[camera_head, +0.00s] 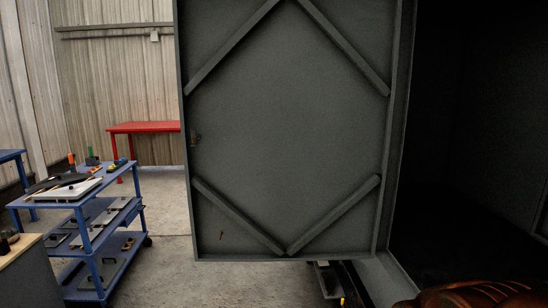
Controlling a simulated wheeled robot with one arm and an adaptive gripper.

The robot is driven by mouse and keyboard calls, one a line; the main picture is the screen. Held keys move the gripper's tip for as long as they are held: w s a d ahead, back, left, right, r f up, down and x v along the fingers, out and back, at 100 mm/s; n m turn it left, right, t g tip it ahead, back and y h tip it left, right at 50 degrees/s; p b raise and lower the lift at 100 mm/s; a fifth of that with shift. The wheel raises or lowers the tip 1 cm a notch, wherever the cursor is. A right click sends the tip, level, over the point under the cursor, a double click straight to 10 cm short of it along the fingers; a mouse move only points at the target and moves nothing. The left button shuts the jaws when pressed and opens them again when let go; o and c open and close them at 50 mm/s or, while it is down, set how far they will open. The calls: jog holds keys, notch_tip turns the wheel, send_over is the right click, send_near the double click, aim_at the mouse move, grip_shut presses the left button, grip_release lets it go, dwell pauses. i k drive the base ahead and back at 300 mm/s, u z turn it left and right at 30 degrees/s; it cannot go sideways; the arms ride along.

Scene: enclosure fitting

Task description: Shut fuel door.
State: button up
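A large grey door panel (290,120) with diagonal braces fills the middle of the head view. It stands open, swung out from the dark enclosure (465,120) on the right, and its inner face is toward me. A small latch-like fitting (194,138) sits on its left edge. The enclosure's interior is deep in shadow. I cannot make out my gripper anywhere in the view. The door hides whatever is behind it.
A blue cart (84,201) with tools and plates stands left, with a red table (150,128) behind it. A partly hidden dark object (338,280) shows below the door. A copper-coloured shape (480,294) is at bottom right. Floor left of the door is clear.

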aim_at(289, 104)
jog(key=u, duration=1.15)
jog(key=i, duration=4.85)
jog(key=z, duration=3.7)
